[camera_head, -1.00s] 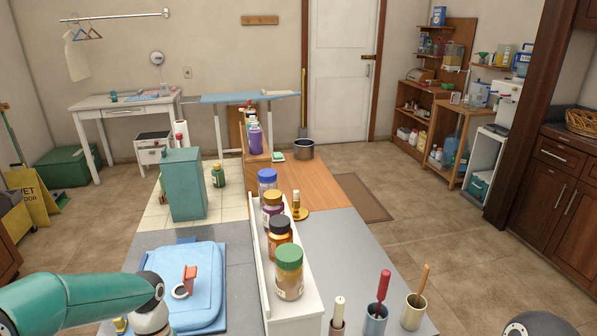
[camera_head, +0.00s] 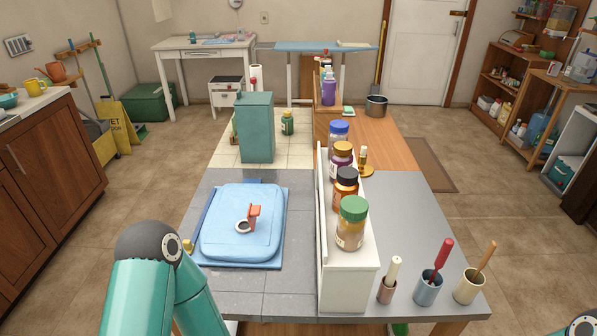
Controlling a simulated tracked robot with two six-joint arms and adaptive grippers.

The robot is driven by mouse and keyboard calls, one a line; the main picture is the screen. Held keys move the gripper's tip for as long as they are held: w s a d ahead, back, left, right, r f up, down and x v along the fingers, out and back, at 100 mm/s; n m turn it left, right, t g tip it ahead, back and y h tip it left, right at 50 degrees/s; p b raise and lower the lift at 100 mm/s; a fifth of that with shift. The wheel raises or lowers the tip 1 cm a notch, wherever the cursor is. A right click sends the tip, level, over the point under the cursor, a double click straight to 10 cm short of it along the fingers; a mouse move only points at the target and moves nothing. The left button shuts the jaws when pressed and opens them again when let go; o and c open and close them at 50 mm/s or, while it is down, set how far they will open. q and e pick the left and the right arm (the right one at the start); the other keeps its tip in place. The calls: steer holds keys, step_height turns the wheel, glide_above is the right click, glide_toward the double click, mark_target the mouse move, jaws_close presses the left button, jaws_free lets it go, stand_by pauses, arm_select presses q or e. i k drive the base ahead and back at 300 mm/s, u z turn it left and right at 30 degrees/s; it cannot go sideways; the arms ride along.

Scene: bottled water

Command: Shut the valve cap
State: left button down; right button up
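A light blue, puffy water bag (camera_head: 228,238) lies flat on a darker blue mat (camera_head: 276,256) on the grey counter, left of centre. My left arm shows at the lower left, with teal links and a dark joint, left of the bag. Its gripper is not visible.
A white shelf (camera_head: 348,285) with several jars stands right of the bag. Three small cups with handled tools stand at the front right, one being a blue cup (camera_head: 428,290). A teal canister (camera_head: 256,128) stands behind the bag. Grey counter between bag and shelf is clear.

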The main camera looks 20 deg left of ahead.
mark_target(254, 211)
steer(key=k, duration=1.1)
steer(key=z, duration=0.3)
steer(key=i, duration=0.7)
steer(key=u, duration=0.3)
